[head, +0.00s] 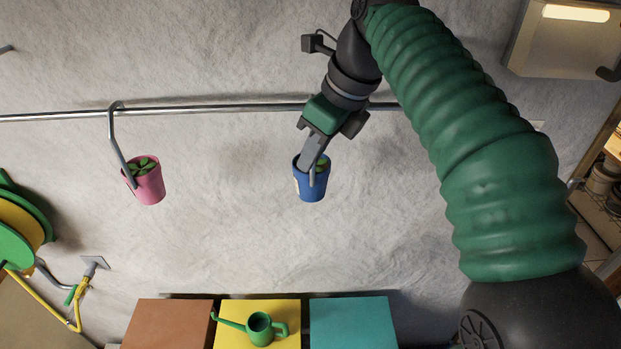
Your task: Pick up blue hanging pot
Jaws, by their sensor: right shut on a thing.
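The blue hanging pot (313,187) holds a small green plant and hangs below the metal rail (230,108) in front of the grey wall. My right gripper (313,170) reaches down from above and is shut on the blue pot, at its upper part near the rim. The gripper covers the pot's hook and part of the plant, so I cannot tell whether the hook still touches the rail. The pot looks nearly upright. My left gripper does not show.
A pink pot (149,187) hangs from the rail by a grey hook on the left. Below are a brown box (165,325), a yellow box (231,308) with a green watering can (261,328), and a teal box (352,322). A green and yellow hose reel (22,228) is at far left.

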